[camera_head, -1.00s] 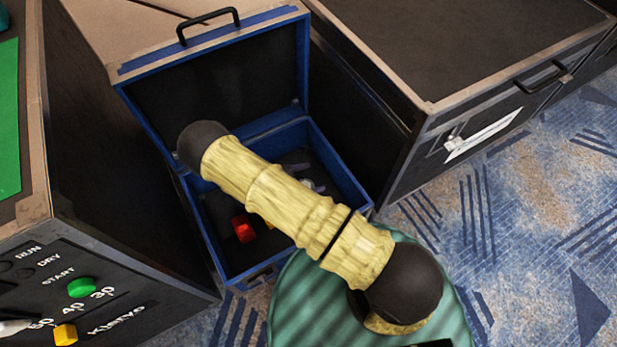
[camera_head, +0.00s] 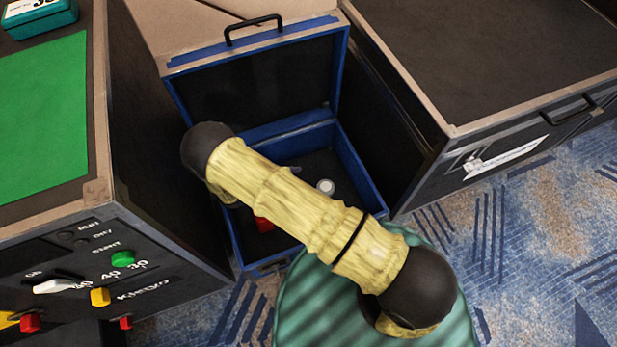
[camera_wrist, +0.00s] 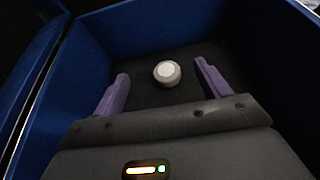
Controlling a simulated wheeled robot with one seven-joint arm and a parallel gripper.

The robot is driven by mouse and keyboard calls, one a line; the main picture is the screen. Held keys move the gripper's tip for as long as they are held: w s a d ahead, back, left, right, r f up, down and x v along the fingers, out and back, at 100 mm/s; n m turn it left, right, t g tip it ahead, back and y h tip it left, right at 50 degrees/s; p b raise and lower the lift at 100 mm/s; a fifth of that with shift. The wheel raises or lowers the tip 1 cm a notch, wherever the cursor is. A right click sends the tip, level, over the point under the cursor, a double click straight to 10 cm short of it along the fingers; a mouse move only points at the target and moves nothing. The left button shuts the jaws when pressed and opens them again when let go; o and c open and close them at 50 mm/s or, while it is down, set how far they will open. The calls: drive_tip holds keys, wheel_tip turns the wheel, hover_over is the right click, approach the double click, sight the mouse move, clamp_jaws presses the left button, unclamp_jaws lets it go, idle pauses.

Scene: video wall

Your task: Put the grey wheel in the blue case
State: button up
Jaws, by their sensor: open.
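The grey wheel (camera_head: 325,187), a small round piece with a pale top, appears to lie on the dark floor inside the open blue case (camera_head: 360,172). In the wrist view the wheel (camera_wrist: 167,73) shows between and slightly beyond the two purple fingertips, with a gap on each side. My gripper (camera_wrist: 162,71) is open, inside the case and pointing down at its floor. Blue case walls (camera_wrist: 215,20) surround it in the wrist view. In the head view my arm hides most of the gripper and part of the case.
A red block (camera_head: 264,224) also lies in the case. The case lid (camera_head: 262,77) stands open at the back. A black control cabinet (camera_head: 160,180) stands close on the left, and another dark cabinet (camera_head: 480,70) on the right. Patterned carpet (camera_head: 530,230) is clear at lower right.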

idle(0.8)
drive_tip(key=s+d+r+m+g+y, duration=0.1)
drive_tip(key=d+r+m+y, duration=0.3)
drive_tip(key=r, duration=0.6)
drive_tip(key=s+d+r+m+y, duration=0.3)
drive_tip(key=d+r+m, duration=0.5)
drive_tip(key=r+m, duration=0.3)
drive_tip(key=s+d+r+m+g+y, duration=0.1)
drive_tip(key=d+r+m+y, duration=0.4)
drive_tip(key=r, duration=0.6)
drive_tip(key=d+m, duration=0.1)
drive_tip(key=m, duration=0.1)
drive_tip(key=shift+s+d+m+g, duration=0.3)
drive_tip(key=shift+s+d, duration=0.1)
